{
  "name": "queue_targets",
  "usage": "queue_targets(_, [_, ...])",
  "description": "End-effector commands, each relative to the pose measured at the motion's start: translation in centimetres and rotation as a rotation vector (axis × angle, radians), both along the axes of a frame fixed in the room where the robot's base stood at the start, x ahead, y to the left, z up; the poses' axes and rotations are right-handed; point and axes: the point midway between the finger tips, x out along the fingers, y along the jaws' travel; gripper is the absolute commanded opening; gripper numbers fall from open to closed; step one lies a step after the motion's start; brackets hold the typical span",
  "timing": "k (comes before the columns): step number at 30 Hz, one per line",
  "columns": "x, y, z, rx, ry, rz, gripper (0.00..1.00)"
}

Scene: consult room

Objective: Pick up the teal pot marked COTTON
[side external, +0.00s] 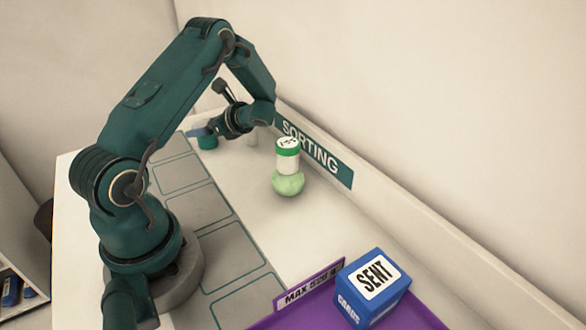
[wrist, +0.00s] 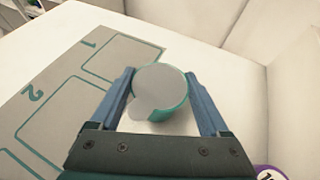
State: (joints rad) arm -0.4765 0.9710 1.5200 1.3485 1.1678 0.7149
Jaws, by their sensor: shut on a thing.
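A small teal pot (side external: 207,142) is at the far end of the table in the side view, at my gripper (side external: 201,132). In the wrist view the teal pot (wrist: 182,100) shows a pale grey round top with a teal side, between the two blue fingers of my gripper (wrist: 159,76). The fingers are shut on it, one on each side. No COTTON marking can be read in either view. In the side view the fingers partly cover the pot's top, and I cannot tell whether its base touches the table.
A grey mat (wrist: 60,85) with outlined, numbered spaces lies left of the pot. A white-and-green jar (side external: 288,160) stands above a pale green round thing (side external: 288,183). A pale object (side external: 252,139) is near my wrist.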

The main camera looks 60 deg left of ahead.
Motion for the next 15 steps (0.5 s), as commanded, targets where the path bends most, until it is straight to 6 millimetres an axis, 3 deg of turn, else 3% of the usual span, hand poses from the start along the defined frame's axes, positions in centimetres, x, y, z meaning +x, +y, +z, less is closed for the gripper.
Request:
queue_targets(5, [0.0,0.0,1.3,0.002,-0.003,0.000,0.59])
queue_targets(10, [0.0,0.1,4.2,0.003,-0.007,0.001,0.59])
queue_targets(15, [-3.6,0.2,6.1,0.001,-0.001,0.005,0.59])
